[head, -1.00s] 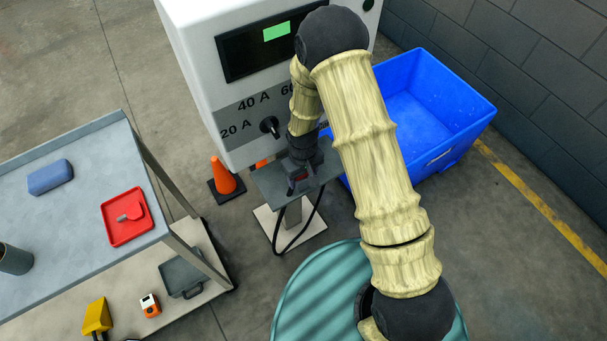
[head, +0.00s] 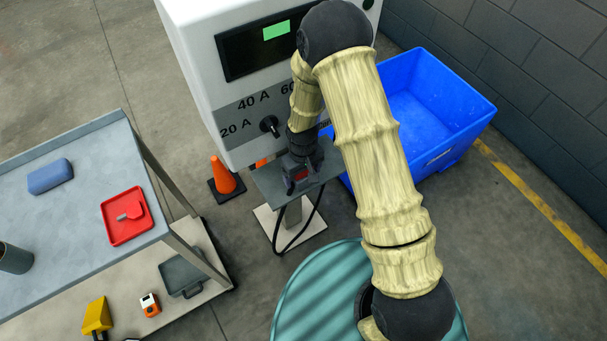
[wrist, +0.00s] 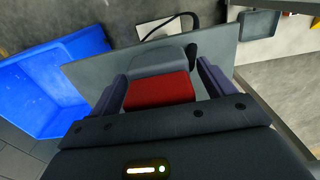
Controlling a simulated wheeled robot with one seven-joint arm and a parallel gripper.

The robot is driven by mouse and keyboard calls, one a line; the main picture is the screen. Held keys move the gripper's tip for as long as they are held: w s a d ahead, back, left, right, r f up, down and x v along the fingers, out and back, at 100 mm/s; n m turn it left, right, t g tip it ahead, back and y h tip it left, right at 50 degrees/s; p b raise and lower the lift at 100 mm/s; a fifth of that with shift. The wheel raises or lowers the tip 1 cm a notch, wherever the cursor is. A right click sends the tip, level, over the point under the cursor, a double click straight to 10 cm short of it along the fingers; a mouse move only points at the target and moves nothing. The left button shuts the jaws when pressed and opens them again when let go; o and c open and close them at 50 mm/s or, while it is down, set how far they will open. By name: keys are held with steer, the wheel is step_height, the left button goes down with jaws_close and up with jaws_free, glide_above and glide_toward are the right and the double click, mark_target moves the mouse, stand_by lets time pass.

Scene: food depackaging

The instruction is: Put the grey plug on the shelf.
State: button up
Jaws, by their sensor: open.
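The grey plug (wrist: 158,62), with a red block-like part (wrist: 160,90), sits on or just over the small flat grey shelf (wrist: 90,72) in the wrist view. My gripper (wrist: 162,76) is open, with one finger on either side of the plug. I cannot tell whether a finger touches it. A black cable (head: 277,235) loops down below the shelf. The plug's underside is hidden.
A white cabinet (head: 190,60) with a dial stands behind the shelf. A blue bin (head: 465,115) is to the right, an orange cone (head: 223,175) to the left. A grey cart (head: 60,225) holds a red tray (head: 112,233). A teal drum (head: 310,290) stands in front.

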step_height(320, 180, up, 6)
steer(key=shift+r, duration=0.25)
stand_by(0.7)
steer(key=shift+d+r, duration=0.2)
steer(key=s+d+r+m+t, duration=0.1)
steer(key=s+d+r+m, duration=0.2)
steer(key=s+d+r, duration=0.2)
steer(key=s+d+r+m+t, duration=0.1)
steer(key=s+d+r+m, duration=0.2)
steer(key=d+r, duration=0.9)
steer(key=shift+s+m+t, duration=0.3)
steer(key=shift+s+m, duration=0.1)
steer(key=shift+s, duration=0.7)
steer(key=p+v, duration=0.2)
steer(key=v, duration=0.1)
steer(key=shift+w+r+p, duration=0.1)
steer(key=shift+w+p, duration=0.2)
steer(key=shift+w, duration=0.1)
